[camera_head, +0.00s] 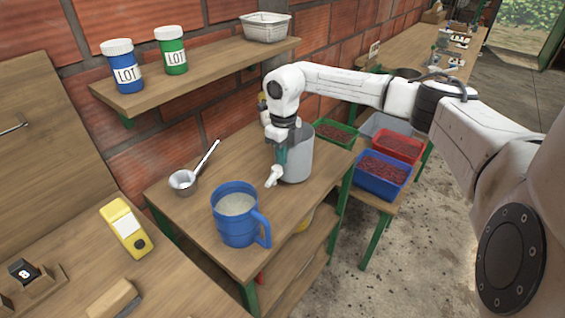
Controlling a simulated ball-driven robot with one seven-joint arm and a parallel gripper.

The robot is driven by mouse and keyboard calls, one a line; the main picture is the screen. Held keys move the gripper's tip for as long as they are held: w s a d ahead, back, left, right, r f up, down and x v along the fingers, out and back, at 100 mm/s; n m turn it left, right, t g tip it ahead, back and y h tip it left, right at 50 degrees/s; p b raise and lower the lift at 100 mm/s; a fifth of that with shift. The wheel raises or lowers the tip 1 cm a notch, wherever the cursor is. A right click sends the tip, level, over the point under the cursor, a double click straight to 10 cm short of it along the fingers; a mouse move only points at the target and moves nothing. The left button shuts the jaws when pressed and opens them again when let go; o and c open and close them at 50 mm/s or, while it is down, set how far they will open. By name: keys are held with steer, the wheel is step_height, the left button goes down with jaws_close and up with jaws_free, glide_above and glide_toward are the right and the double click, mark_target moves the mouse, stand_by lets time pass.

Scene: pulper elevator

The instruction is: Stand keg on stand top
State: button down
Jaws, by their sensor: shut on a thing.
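A grey cylindrical vessel, which looks like the keg (299,160), is upright at the back right of the small wooden stand top (185,215) with green legs. My gripper (274,174) comes down at the vessel's left side and is shut on it. A teal part (281,153) shows between my wrist and the fingertips. My arm hides part of the vessel's rim and left side. I cannot tell whether its base touches the stand top or hangs just above it.
On the stand top are a blue jug (237,213) and a metal ladle (186,182). Blue, red and green crates (381,178) stand on a bench at right. A shelf (190,72) with two lidded jars and a pale basket is above. A yellow device (124,228) lies at left.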

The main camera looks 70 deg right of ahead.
mark_target(283, 170)
steer(key=shift+w+f, duration=0.15)
steer(key=shift+f, duration=1.5)
steer(key=shift+f, duration=0.1)
steer(key=c, duration=1.3)
jaws_free()
steer(key=shift+o, duration=0.2)
step_height(283, 170, up, 12)
steer(key=shift+b, duration=0.4)
